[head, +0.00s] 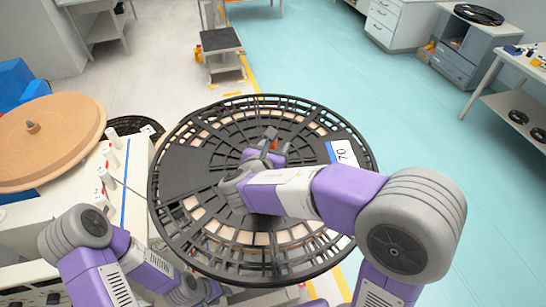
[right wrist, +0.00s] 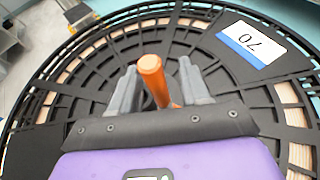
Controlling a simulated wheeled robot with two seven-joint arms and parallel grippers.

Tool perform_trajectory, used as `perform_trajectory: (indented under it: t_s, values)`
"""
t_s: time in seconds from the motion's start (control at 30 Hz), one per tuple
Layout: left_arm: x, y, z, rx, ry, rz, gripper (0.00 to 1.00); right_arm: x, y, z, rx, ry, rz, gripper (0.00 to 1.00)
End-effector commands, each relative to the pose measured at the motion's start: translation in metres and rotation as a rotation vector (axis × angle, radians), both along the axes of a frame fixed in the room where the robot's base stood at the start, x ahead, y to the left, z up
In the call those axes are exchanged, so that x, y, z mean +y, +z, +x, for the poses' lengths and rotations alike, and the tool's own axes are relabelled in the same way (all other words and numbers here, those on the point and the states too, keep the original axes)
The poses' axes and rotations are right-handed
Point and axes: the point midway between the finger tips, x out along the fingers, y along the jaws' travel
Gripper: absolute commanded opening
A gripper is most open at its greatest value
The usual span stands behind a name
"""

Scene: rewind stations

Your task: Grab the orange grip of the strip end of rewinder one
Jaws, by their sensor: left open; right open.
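A large black spoked reel (head: 185,165) with a white and blue "70" label (head: 343,152) fills the middle of the head view. My right gripper (head: 266,150) is over its middle, fingers open. In the right wrist view an orange grip (right wrist: 152,72) stands up between the two grey fingers of my right gripper (right wrist: 158,88), with a gap on either side.
A white machine (head: 125,170) with a tan disc (head: 50,140) stands at the left. A small dark-topped stand (head: 220,40) is beyond the reel. Grey cabinets (head: 460,50) and a bench (head: 515,80) are at the right. Teal floor (head: 420,130) is clear between.

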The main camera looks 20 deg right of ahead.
Motion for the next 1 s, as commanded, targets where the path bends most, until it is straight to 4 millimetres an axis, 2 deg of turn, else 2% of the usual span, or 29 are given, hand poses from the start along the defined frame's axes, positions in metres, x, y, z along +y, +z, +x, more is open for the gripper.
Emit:
perform_trajectory:
  t_s: [0.27, 0.5, 0.57, 0.6, 0.87, 1.0]
  values:
    - [0.0, 0.0, 0.0, 0.0, 0.0, 0.0, 0.43, -0.002, -0.002, 0.003, 0.001, 0.001, 0.001, 0.46]
    - [0.0, 0.0, 0.0, 0.0, 0.0, 0.0, 0.43, -0.002, -0.002, 0.003, 0.001, 0.001, 0.001, 0.11]
    - [0.0, 0.0, 0.0, 0.0, 0.0, 0.0, 0.43, -0.002, -0.002, 0.003, 0.001, 0.001, 0.001, 0.02]
    - [0.0, 0.0, 0.0, 0.0, 0.0, 0.0, 0.43, -0.002, -0.002, 0.003, 0.001, 0.001, 0.001, 0.0]
    - [0.0, 0.0, 0.0, 0.0, 0.0, 0.0, 0.43, -0.002, -0.001, 0.003, 0.0, 0.001, 0.0, 0.0]
    - [0.0, 0.003, 0.0, 0.0, 0.0, 0.0, 0.43, -0.002, 0.012, 0.003, -0.004, 0.001, 0.002, 0.0]
